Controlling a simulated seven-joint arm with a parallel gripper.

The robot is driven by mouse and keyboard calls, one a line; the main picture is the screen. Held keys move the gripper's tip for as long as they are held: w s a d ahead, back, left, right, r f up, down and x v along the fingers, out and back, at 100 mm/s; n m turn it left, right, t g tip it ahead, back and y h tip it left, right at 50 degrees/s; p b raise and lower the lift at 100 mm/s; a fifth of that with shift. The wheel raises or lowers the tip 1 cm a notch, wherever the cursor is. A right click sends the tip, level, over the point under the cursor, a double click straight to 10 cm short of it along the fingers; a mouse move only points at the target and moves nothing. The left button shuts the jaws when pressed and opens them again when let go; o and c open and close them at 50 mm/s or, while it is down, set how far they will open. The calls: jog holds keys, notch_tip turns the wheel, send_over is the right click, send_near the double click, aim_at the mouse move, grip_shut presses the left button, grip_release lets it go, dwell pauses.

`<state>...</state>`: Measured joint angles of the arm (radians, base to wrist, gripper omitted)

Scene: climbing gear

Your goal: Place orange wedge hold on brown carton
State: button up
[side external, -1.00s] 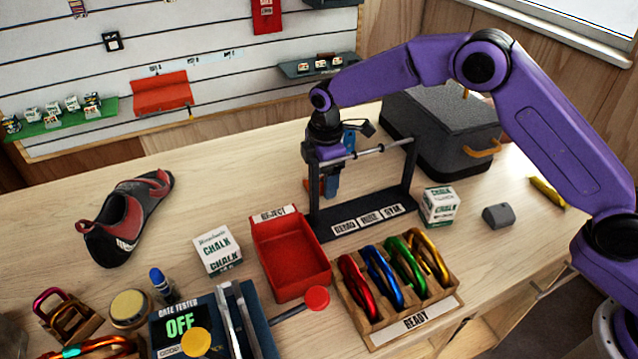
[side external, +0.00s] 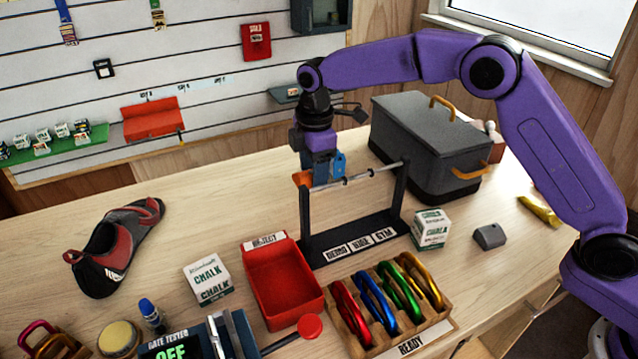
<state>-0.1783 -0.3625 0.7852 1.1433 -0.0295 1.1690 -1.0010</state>
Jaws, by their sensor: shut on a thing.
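My gripper (side external: 318,178) points down beside the left end of the dark rack's top bar. It is shut on a small orange piece, the orange wedge hold (side external: 302,179), which shows at the left of its blue fingers. The hold is well above the tabletop, and most of it is hidden by the fingers. A brown box (side external: 497,153), perhaps the brown carton, is partly hidden behind the right end of the grey case, with something pale at its top.
The dark rack (side external: 350,243) stands close to my gripper. The grey case (side external: 425,150) with orange handles blocks the back right. A red reject tray (side external: 283,290), a chalk box (side external: 431,229) and a carabiner holder (side external: 440,312) stand in front. Bare table lies left of the rack.

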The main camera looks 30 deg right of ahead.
notch_tip(320, 180, up, 17)
jog(key=d+r+m, duration=0.1)
jog(key=d+m, duration=0.8)
jog(key=d, duration=1.9)
jog(key=s+d+f+m, duration=0.1)
jog(key=s+d+m, duration=0.4)
jog(key=d, duration=0.4)
jog(key=s+d+m, duration=0.4)
jog(key=s+d, duration=0.3)
jog(key=d, duration=0.3)
jog(key=shift+g+h, duration=0.3)
jog(key=w+d+f, duration=0.2)
jog(key=w+f, duration=0.2)
jog(key=f, duration=0.1)
jog(key=w+d+f, duration=0.1)
jog(key=w+f, duration=0.3)
jog(key=w+d+f, duration=0.2)
jog(key=w+f, duration=0.2)
jog(key=f, duration=0.1)
jog(key=shift+w+d+f, duration=0.25)
jog(key=shift+d+f, duration=0.05)
jog(key=shift+f, duration=0.05)
jog(key=shift+w+d+f, duration=0.1)
jog(key=shift+w+f, duration=0.2)
jog(key=shift+f, duration=1.55)
